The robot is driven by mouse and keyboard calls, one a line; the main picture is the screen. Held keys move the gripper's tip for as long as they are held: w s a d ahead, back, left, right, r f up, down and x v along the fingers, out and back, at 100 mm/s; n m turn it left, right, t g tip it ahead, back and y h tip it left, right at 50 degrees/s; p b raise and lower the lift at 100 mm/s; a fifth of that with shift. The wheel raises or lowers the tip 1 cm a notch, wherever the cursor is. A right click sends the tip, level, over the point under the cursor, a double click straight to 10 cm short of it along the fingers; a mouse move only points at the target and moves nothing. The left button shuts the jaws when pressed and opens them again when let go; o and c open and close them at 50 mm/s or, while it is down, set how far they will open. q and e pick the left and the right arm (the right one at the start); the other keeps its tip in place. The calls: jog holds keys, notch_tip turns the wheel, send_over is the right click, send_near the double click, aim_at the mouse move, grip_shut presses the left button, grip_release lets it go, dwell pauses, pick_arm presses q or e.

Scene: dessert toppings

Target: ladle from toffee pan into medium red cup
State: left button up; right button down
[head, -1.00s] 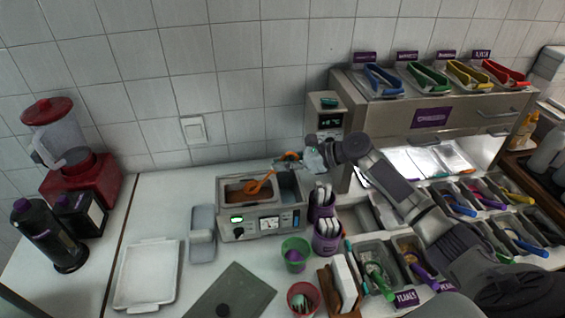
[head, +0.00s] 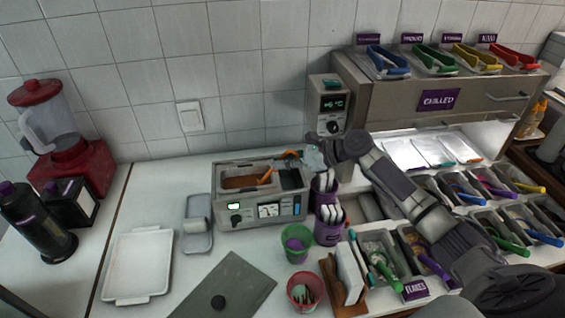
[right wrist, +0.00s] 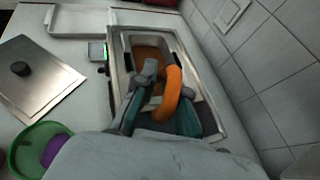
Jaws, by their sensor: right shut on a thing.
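The toffee pan (head: 238,183) is the left well of the grey warmer, with brown toffee in it. An orange ladle handle (head: 267,175) rises from the well in the head view. My right gripper (head: 300,157) is over the warmer's right back part. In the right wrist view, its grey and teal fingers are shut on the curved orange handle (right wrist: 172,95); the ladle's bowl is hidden. A red cup (head: 304,304) stands in front, with small items inside; its size class cannot be told. My left gripper is not in view.
A green cup (head: 296,258) with a purple thing inside stands between warmer and red cup. Purple holders (head: 327,232) with white items stand right of the warmer. A flat lid (head: 235,285) lies in front. Topping trays and a chilled cabinet (head: 440,102) are at right.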

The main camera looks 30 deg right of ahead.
jog(key=shift+w+a+f+b, duration=0.1)
jog(key=shift+w+a+b, duration=0.35)
jog(key=shift+a, duration=0.2)
jog(key=shift+w+a+p, duration=0.2)
jog(key=shift+w+p, duration=0.05)
jog(key=shift+p, duration=0.4)
jog(key=shift+w+a, duration=0.15)
jog(key=shift+a, duration=0.1)
jog(key=shift+d+f+b, duration=0.15)
jog(key=shift+f+b, duration=0.35)
jog(key=shift+b, duration=0.1)
jog(key=s+d+f+t+y+b, duration=0.1)
jog(key=f+y+b, duration=0.1)
jog(key=b, duration=0.3)
jog(key=shift+s+d+t, duration=0.15)
jog(key=shift+d+t, duration=0.05)
jog(key=shift+t, duration=0.1)
jog(key=shift+s+d+f+y+b, duration=0.15)
jog(key=shift+y+b, duration=0.25)
jog(key=shift+b, duration=0.4)
jog(key=shift+d+r+t, duration=0.1)
jog(key=shift+r+t, duration=0.1)
jog(key=shift+t, duration=0.1)
